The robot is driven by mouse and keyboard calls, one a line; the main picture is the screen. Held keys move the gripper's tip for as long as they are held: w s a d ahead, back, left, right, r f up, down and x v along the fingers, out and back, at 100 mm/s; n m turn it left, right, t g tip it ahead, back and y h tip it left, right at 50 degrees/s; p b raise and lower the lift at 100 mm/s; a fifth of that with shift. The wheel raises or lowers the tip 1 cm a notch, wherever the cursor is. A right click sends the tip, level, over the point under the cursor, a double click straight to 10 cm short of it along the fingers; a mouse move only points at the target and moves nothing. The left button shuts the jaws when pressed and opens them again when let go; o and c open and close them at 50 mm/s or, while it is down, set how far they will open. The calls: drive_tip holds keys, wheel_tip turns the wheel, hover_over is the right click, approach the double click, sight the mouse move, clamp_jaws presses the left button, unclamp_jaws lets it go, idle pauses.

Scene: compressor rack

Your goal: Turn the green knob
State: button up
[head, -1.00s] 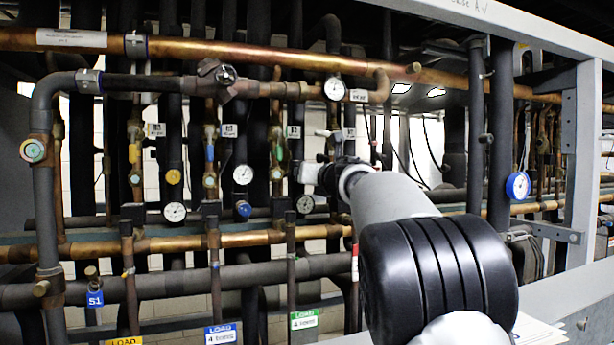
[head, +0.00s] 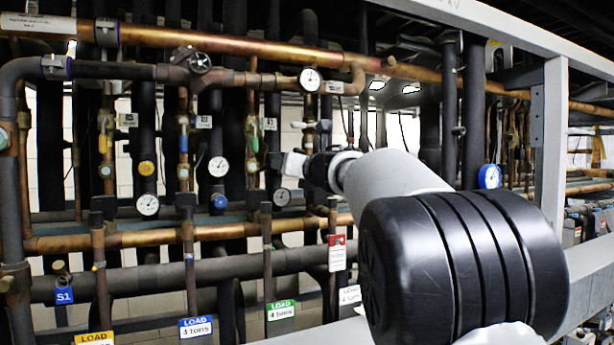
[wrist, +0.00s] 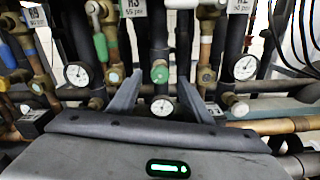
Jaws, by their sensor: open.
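The round green knob (wrist: 159,73) is in the upper middle of the wrist view, on a dark vertical pipe above a small white gauge (wrist: 162,107). My gripper (wrist: 161,79) is open, with its two grey fingers apart on either side of the knob's line of sight. I cannot tell how far the fingertips are from the knob, and nothing is held between them. The green knob is not visible there, apparently hidden by my gripper.
A long green valve handle (head: 254,142) is left of my gripper; it also shows in the wrist view (wrist: 100,45). Copper pipes (head: 140,238), several gauges and hanging LOAD tags (head: 281,310) crowd the rack. A grey upright post (head: 551,150) stands at the right.

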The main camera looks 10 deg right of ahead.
drive_tip(key=s+d+b, duration=0.1)
drive_tip(key=s+d, duration=0.1)
drive_tip(key=s, duration=1)
drive_tip(key=shift+d, duration=0.2)
drive_tip(key=shift+f, duration=0.1)
